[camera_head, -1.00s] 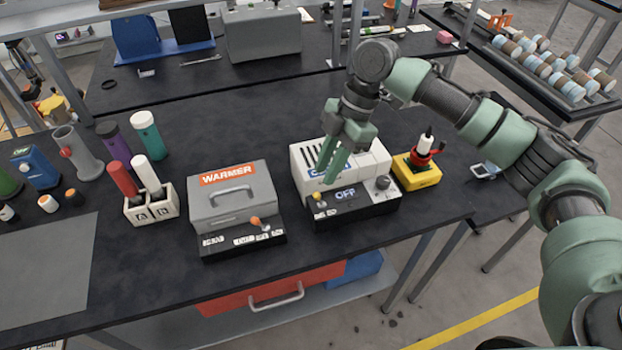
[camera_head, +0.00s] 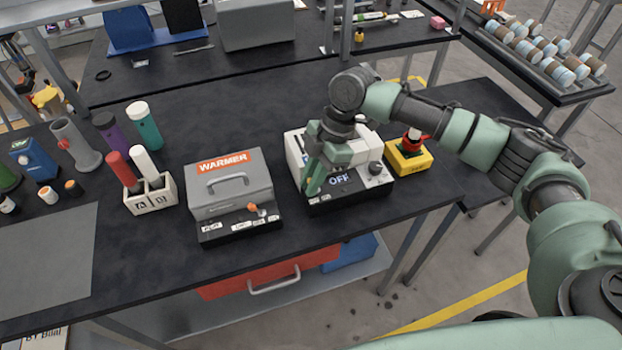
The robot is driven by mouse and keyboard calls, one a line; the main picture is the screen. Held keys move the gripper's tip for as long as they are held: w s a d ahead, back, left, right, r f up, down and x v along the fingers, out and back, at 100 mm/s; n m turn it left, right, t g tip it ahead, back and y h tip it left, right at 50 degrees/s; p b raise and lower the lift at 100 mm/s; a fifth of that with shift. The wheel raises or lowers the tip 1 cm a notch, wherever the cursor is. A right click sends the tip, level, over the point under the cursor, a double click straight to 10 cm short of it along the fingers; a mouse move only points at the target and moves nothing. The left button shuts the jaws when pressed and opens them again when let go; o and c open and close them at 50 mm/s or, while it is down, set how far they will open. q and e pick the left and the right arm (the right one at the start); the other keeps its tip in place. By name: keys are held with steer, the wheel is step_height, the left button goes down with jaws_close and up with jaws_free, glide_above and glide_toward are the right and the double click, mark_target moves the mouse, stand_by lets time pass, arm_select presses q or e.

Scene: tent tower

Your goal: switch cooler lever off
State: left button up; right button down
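The cooler (camera_head: 293,148) is a white box with a dark front panel, standing on the black table right of centre. Its display (camera_head: 339,180) reads OFF, and a round dark knob (camera_head: 375,168) sits at the panel's right. My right gripper (camera_head: 311,190) points down over the left part of the cooler, its tips at the left end of the front panel. It hides the cooler's label and the yellow-tipped lever. I cannot tell whether its fingers are apart or touch the lever. My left gripper is not in view.
A grey warmer (camera_head: 228,184) with an orange-tipped lever stands left of the cooler. A yellow box (camera_head: 408,160) with a red-and-white part stands close on its right. A white holder (camera_head: 150,198) with red and white tubes is further left. The table behind the warmer is clear.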

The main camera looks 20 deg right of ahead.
steer(key=shift+r, duration=0.1)
steer(key=p, duration=0.1)
steer(key=h+p, duration=0.1)
steer(key=p, duration=0.1)
steer(key=shift+a+r, duration=0.15)
steer(key=shift+a, duration=0.2)
steer(key=shift+h+p, duration=0.3)
steer(key=shift+p, duration=0.1)
steer(key=shift+f, duration=0.35)
steer(key=c, duration=1.7)
jaws_free()
steer(key=shift+b+v, duration=1.1)
steer(key=shift+v, duration=2.85)
steer(key=shift+a+f, duration=0.1)
